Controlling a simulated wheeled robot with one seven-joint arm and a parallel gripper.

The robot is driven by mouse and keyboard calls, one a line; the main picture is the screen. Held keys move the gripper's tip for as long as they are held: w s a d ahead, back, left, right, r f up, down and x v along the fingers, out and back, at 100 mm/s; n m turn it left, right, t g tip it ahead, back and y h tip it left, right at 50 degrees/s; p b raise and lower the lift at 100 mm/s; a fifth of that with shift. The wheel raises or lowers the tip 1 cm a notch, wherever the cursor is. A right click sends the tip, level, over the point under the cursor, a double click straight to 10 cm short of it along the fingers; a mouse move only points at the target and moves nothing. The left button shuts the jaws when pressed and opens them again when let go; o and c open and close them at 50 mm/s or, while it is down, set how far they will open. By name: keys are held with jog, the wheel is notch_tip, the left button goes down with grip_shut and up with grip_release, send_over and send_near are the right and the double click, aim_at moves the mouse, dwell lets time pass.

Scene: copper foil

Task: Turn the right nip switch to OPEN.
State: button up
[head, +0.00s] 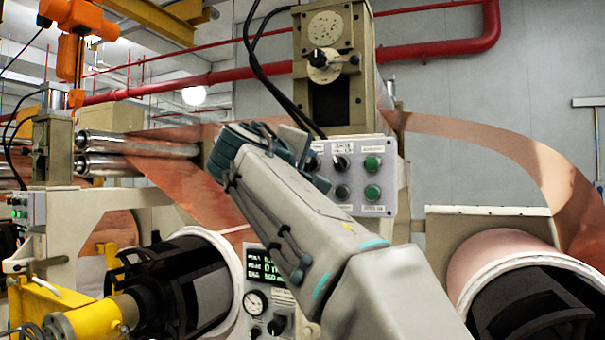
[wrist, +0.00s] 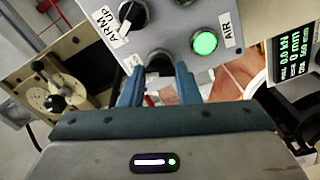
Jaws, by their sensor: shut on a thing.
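In the wrist view a grey switch panel (wrist: 180,22) fills the top. My gripper (wrist: 160,82) reaches it with two blue fingers, one on each side of a dark round switch knob (wrist: 159,58). The fingers are shut on this knob. A small label beside it is partly hidden, and I cannot read it or tell the switch's position. In the head view the same panel (head: 356,148) stands at the middle, with black switches and green buttons. My arm and wrist cover its left part, so the fingertips and held knob are hidden there.
Beside the held knob are an ARM UP switch (wrist: 127,18) and a lit green AIR button (wrist: 204,42). A beige housing with a dial (wrist: 52,97) is left. Copper foil (head: 490,145) and large rolls (head: 500,262) flank the panel. A display (head: 262,265) sits below.

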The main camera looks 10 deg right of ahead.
jog(key=shift+m+b, duration=0.35)
jog(key=shift+m, duration=0.45)
jog(key=o, duration=1)
jog(key=b+v, duration=0.1)
jog(key=v, duration=1.3)
jog(key=shift+b, duration=0.35)
jog(key=shift+w, duration=0.1)
